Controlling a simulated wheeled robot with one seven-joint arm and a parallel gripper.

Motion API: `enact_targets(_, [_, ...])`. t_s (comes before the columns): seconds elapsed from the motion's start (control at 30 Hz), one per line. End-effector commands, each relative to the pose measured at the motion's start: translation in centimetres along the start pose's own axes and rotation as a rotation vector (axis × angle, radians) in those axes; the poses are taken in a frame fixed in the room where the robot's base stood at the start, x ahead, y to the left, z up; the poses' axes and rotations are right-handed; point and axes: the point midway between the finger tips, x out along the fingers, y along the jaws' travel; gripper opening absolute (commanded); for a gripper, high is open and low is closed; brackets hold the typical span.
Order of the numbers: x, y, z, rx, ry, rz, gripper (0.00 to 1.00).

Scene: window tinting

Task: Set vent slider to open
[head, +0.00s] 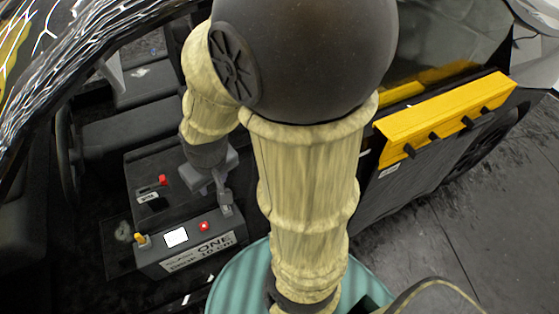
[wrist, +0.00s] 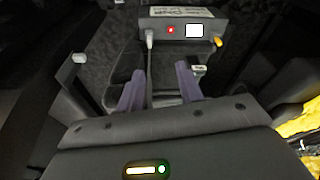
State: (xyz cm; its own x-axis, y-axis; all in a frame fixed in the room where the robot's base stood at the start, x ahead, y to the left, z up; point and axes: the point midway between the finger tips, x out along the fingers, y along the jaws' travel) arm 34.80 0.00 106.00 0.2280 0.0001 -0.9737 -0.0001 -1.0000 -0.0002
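A small red knob (head: 162,180), which looks like the vent slider's, stands on a dark box (head: 135,165) left of my gripper in the head view. A small pale label (head: 148,197) sits beside it; its text is too small to read. A similar label shows by the right finger in the wrist view (wrist: 199,69). The knob itself is not visible there. My gripper (head: 214,190) is over the right part of the box, apart from the red knob. In the wrist view its two fingers (wrist: 160,72) are spread. A thin grey stalk (wrist: 149,60) shows between them; I cannot tell whether they touch it.
A console with a white screen (head: 176,237), a red button (head: 204,226) and a yellow-tipped lever (head: 141,240) stands in front of the box. A yellow rack (head: 440,115) is on the car door at right. A steering wheel (head: 66,155) is at left.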

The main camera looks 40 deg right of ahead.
Motion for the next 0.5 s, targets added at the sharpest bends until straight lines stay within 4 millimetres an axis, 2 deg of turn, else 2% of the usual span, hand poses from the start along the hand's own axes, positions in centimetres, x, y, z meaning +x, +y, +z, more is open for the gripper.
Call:
enact_targets(0.27, [0.0, 0.0, 0.0, 0.0, 0.0, 0.0, 0.36])
enact_targets(0.3, [0.0, 0.0, 0.0, -0.001, 0.0, 0.0, 0.44])
enact_targets(0.37, [0.1, 0.0, 0.0, -0.005, -0.006, 0.001, 0.44])
enact_targets(0.5, [1.5, 0.0, 0.1, -0.056, -0.065, 0.011, 0.44])
